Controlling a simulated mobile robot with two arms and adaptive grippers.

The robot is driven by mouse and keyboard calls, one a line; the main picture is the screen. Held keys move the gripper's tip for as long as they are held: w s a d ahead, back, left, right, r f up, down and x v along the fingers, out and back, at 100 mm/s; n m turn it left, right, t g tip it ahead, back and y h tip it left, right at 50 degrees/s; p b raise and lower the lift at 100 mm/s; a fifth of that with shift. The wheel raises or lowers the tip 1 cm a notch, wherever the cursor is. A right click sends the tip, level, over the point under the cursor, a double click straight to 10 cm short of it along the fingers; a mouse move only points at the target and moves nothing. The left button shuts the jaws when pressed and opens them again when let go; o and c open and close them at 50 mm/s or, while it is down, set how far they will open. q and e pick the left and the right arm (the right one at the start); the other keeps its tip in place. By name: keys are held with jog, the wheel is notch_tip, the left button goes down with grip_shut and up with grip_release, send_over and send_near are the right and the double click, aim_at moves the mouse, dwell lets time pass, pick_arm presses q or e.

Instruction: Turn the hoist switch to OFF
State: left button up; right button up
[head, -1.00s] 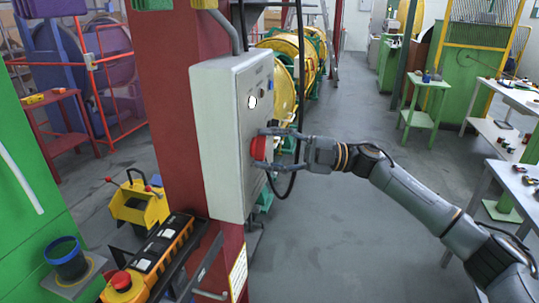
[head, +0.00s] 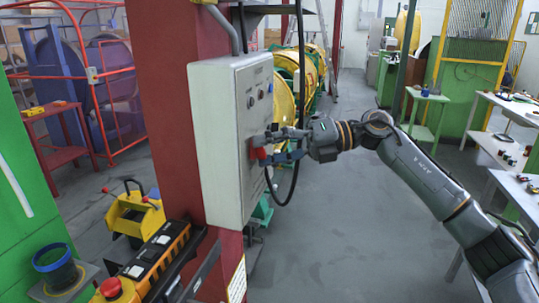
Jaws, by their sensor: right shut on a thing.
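The grey hoist control box (head: 222,150) is fixed to a dark red column left of centre. Its red switch handle (head: 258,153) sticks out of the front face on the right. My right gripper (head: 268,145) reaches in from the right and is shut on the red handle, one finger above and one below as seen here. The fingers partly cover the handle, and any position labels are too small to read. A small round lamp (head: 251,102) above the handle looks dark. My left gripper is not in view.
A yellow pendant control (head: 155,262) with a red button lies on a bracket beside the column at lower left. A black cable (head: 297,120) hangs just behind my right gripper. Workbenches (head: 500,143) stand at right. The floor between is clear.

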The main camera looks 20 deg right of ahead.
jog(key=shift+f+n+t+h+b, duration=0.1)
jog(key=shift+n+t+h+b, duration=0.3)
jog(key=shift+n+h, duration=0.55)
jog(key=shift+n, duration=0.45)
jog(key=o, duration=1.2)
jog(key=v, duration=1.2)
jog(key=shift+f, duration=0.15)
